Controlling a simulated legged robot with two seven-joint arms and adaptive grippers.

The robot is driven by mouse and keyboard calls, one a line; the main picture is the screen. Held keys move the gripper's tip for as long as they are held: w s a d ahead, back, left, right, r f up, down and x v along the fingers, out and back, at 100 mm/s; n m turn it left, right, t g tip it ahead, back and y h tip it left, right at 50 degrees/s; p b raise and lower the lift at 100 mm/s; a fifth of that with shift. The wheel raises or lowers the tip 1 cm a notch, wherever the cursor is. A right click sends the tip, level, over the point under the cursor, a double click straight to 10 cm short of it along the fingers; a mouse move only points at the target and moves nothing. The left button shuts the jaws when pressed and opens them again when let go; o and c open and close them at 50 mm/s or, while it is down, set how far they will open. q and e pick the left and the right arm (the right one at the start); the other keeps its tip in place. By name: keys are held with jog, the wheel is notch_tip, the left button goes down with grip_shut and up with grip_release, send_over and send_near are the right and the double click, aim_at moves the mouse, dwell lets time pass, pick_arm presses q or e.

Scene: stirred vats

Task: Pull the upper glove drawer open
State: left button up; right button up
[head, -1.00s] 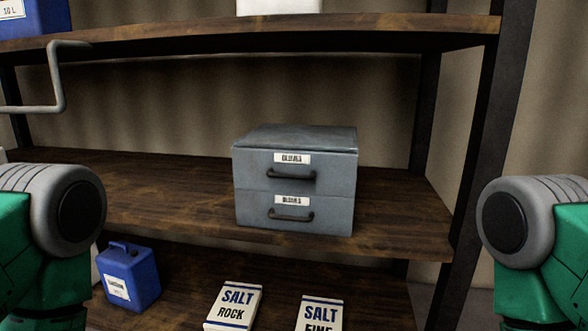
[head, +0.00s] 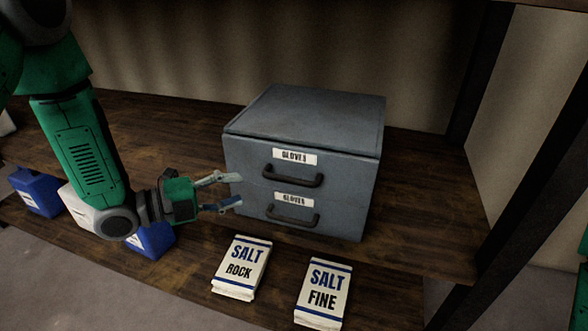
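The grey two-drawer glove cabinet (head: 318,115) stands on the wooden shelf near the middle of the head view. Its upper drawer (head: 345,168) is shut, with a GLOVES label and a dark bar handle (head: 293,180). The lower drawer (head: 345,218) is also shut, with its own handle (head: 291,219). My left gripper (head: 238,190) is at the cabinet's left front, left of the upper handle. Its two fingers are spread apart with nothing between them. My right gripper is not in view; only a bit of green shows at the right edge.
Blue jugs (head: 37,190) stand at the lower left, partly behind my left arm. A dark shelf post (head: 520,190) rises on the right. Shelf space right of the cabinet is clear.

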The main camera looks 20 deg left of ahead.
aim_at(289, 181)
pick_arm(q)
jog(key=x, duration=1.1)
jog(key=shift+s+d+p, duration=0.2)
jog(key=shift+d+p, duration=0.05)
jog(key=shift+p, duration=0.1)
jog(key=shift+w+d, duration=0.35)
jog(key=shift+w, duration=0.15)
jog(key=shift+w+a+f, duration=0.1)
jog(key=shift+w+f, duration=0.05)
jog(key=shift+w, duration=0.05)
jog(key=shift+s+d, duration=0.1)
jog(key=shift+d, duration=0.1)
grip_shut()
